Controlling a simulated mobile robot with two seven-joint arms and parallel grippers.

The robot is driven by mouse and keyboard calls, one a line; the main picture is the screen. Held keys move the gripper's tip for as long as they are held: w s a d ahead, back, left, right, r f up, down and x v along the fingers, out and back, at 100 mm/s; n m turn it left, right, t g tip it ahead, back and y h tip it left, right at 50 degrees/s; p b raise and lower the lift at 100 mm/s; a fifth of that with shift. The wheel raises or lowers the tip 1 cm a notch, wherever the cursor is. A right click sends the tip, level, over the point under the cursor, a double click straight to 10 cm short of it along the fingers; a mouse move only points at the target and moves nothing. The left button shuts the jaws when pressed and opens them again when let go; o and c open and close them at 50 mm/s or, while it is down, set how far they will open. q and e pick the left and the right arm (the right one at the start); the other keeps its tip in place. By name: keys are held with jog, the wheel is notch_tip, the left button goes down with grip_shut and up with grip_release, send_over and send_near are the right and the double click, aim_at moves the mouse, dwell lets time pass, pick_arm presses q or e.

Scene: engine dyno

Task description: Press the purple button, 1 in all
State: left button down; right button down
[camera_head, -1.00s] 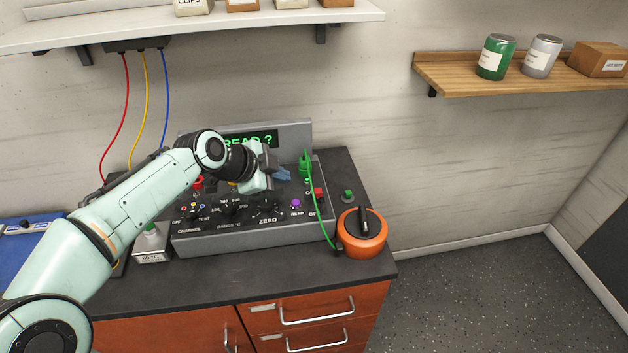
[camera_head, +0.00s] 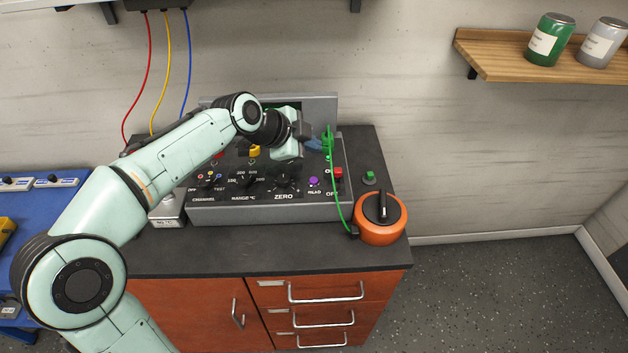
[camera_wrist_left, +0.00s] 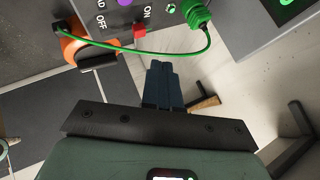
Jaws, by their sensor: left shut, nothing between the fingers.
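The purple button (camera_head: 314,182) sits above the READ label on the sloped front of the grey control panel (camera_head: 240,215), just right of the ZERO knob (camera_head: 284,178). It also shows at the top edge of the left wrist view (camera_wrist_left: 125,2), partly cut off. My left gripper (camera_head: 318,144) is shut and empty. It hovers above the panel's right part, behind and above the purple button and apart from it. In the left wrist view its blue fingers (camera_wrist_left: 163,85) are together. The arm hides much of the panel's display. My right gripper is not in view.
A red switch (camera_head: 338,172) is right of the button. A green plug (camera_head: 327,140) with a green cable (camera_head: 334,185) runs down to an orange round device (camera_head: 381,220). A small green button (camera_head: 370,177) stands on the dark worktop (camera_head: 270,255). Clear worktop lies in front.

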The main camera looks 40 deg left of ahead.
aim_at(311, 182)
pick_arm(q)
notch_tip(311, 182, down, 7)
jog(key=b, duration=0.5)
jog(key=shift+f, duration=0.25)
jog(key=shift+b, duration=0.3)
dwell(1.3)
jog(key=shift+f+b, duration=0.4)
jog(key=shift+b, duration=0.15)
jog(key=shift+f+b, duration=0.5)
jog(key=shift+b, duration=0.1)
dwell(0.6)
jog(key=shift+r, duration=0.15)
jog(key=shift+r+p, duration=0.55)
jog(key=shift+r, duration=0.2)
jog(key=shift+r+p, duration=1.7)
jog(key=shift+r, duration=0.8)
